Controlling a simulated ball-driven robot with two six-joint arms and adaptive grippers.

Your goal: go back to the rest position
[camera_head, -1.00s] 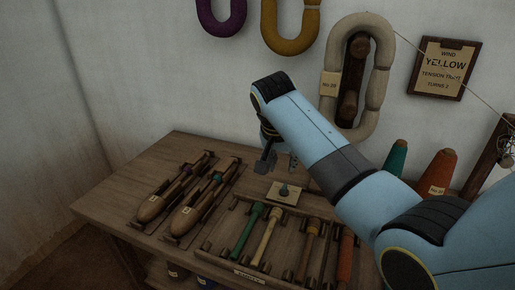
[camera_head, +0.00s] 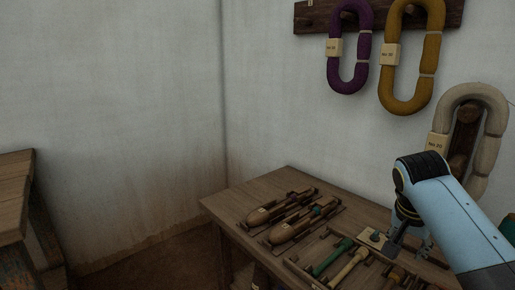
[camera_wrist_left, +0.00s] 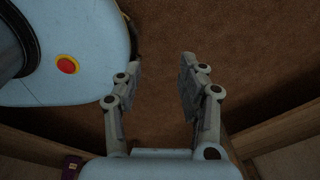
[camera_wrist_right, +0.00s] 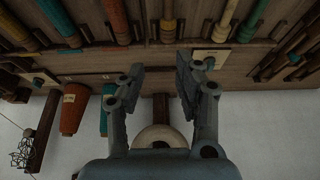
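My right gripper (camera_head: 408,240) is over the back right of the wooden table (camera_head: 236,207) in the head view, near a small pale block with a blue-green knob (camera_head: 376,236). In the right wrist view its fingers (camera_wrist_right: 160,85) are apart with nothing between them; bobbins in a rack lie beyond them. My left gripper is outside the head view. In the left wrist view its fingers (camera_wrist_left: 160,80) are apart and empty above brown floor (camera_wrist_left: 155,35).
Two wooden shuttles (camera_head: 295,226) lie on the table, left of a rack with a green bobbin (camera_head: 331,258). Purple (camera_head: 349,45) and mustard (camera_head: 411,60) yarn hanks and a cream hank (camera_head: 480,100) hang on the wall. Another wooden piece of furniture (camera_head: 14,200) stands at the far left.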

